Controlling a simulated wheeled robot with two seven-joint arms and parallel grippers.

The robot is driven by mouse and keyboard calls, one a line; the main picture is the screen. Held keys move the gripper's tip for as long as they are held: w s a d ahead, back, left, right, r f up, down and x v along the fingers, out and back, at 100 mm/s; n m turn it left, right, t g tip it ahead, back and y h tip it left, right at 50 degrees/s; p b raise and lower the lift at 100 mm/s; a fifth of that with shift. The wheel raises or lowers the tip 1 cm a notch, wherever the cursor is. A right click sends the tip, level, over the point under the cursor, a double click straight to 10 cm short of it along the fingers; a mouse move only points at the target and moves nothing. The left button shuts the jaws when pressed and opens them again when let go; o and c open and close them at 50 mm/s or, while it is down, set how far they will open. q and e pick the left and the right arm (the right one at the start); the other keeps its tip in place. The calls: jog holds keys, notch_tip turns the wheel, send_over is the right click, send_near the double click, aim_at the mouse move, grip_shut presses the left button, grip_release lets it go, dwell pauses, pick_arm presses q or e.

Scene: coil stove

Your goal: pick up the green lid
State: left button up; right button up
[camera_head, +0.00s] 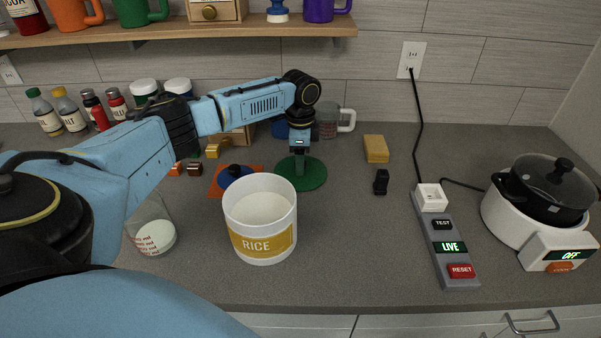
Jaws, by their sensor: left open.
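The green lid (314,175) is a flat round disc lying on the grey counter, behind and right of the white rice canister (260,219). My left gripper (300,165) points down over the lid's middle, with its fingers at the lid's centre. The fingertips are small and dark here, and I cannot tell whether they touch the lid or its knob. My left gripper is open. My right gripper is not in view.
A blue lid (233,173) on an orange mat lies left of the green lid. A glass mug (328,121), yellow sponge (376,149) and dark small object (381,182) stand nearby. A power strip (445,245) and white cooker (520,225) are at right. The front middle counter is clear.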

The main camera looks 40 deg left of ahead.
pick_arm(q)
jog(key=c, duration=1.2)
